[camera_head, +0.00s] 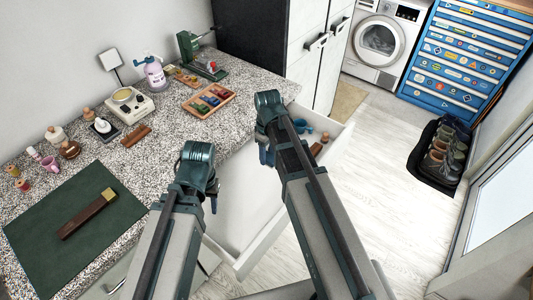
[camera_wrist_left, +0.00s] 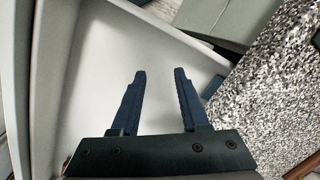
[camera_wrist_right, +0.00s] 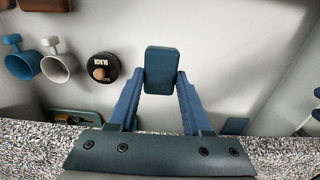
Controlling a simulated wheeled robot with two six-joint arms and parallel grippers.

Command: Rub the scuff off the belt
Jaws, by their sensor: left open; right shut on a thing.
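A long dark brown strip with a gold-coloured end (camera_head: 88,214), which looks like the belt, lies on the green mat (camera_head: 115,242) at the counter's left; I cannot make out a scuff. My right gripper (camera_wrist_right: 160,80) is shut on a blue rounded block (camera_wrist_right: 160,66), held over the open drawer (camera_wrist_right: 225,55). My left gripper (camera_wrist_left: 156,78) is open and empty over the pale drawer interior. Both grippers are largely hidden behind my arms in the head view, well right of the mat.
A black round tin (camera_wrist_right: 101,68) and several cups are in the drawer. A wooden tray of coloured pieces (camera_head: 208,100), a cooker-like device (camera_head: 128,102) and a spray bottle (camera_head: 154,74) stand on the counter. Bottles and a pink mug (camera_head: 51,164) stand behind the mat.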

